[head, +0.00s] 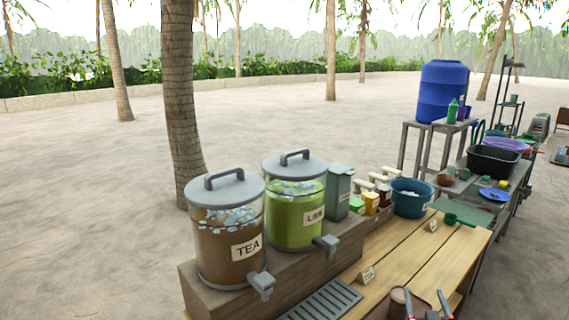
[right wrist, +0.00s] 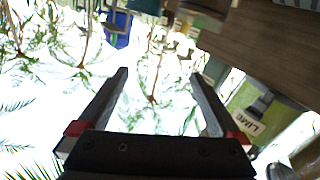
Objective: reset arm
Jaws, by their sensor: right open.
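My right gripper (head: 427,303) shows at the bottom edge of the head view, its two fingers apart over the front of the wooden table (head: 412,262). In the right wrist view, its fingers (right wrist: 160,74) are spread wide with nothing between them. A brown clay-coloured vessel (head: 397,303) stands just left of the gripper, partly cut off by the frame's lower edge. I cannot tell whether it touches the gripper. My left gripper is not in view.
A tea dispenser (head: 226,245) and a lime dispenser (head: 294,214) stand on a wooden riser at left. A teal bucket (head: 410,203), small bottles and a green scoop (head: 456,219) are farther back. A blue barrel (head: 442,92) stands behind. Open sand lies left.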

